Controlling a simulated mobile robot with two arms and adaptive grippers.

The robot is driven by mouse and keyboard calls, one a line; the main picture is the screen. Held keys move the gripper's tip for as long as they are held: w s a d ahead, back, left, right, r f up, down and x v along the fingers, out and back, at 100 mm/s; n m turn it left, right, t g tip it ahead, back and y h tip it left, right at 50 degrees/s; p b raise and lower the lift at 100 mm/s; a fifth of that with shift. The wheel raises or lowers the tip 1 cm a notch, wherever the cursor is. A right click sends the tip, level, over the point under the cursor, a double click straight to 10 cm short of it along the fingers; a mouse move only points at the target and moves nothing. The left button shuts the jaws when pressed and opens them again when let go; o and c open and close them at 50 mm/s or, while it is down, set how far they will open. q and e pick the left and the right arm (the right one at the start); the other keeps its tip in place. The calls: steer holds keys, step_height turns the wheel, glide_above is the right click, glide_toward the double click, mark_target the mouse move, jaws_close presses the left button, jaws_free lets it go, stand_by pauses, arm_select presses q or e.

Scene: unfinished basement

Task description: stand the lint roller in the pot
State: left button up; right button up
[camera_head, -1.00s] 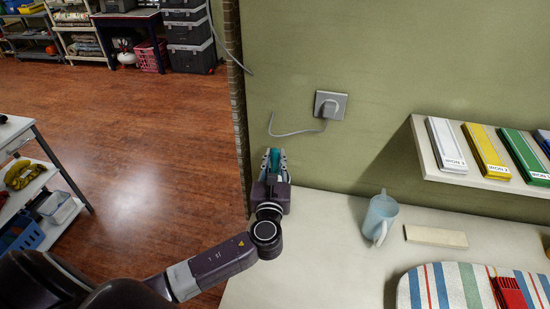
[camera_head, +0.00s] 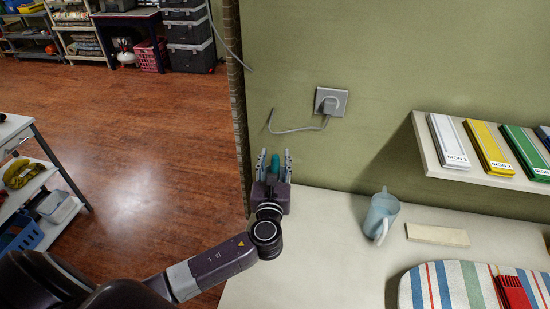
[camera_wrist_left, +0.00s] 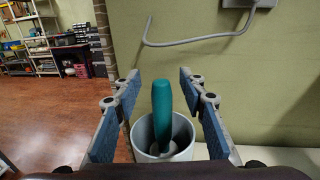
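The lint roller's teal handle (camera_wrist_left: 162,112) stands upright in the grey-white pot (camera_wrist_left: 140,139) in the left wrist view. Its lower end is inside the pot, partly hidden by the rim. In the head view the handle (camera_head: 275,164) shows between my left fingers, and the pot is hidden behind the gripper. My left gripper (camera_head: 275,160) is open, with one finger on each side of the handle and a gap on both sides. The open fingers also show in the left wrist view (camera_wrist_left: 160,115). My right gripper is not in view.
A striped ironing board (camera_head: 455,285) is at the front right. A shelf (camera_head: 440,166) with coloured boxes hangs above. A wall socket (camera_head: 331,101) is behind.

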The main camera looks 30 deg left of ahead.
arm_select(q)
steer(key=shift+s, duration=0.1)
steer(key=v, duration=1.2)
stand_by(0.4)
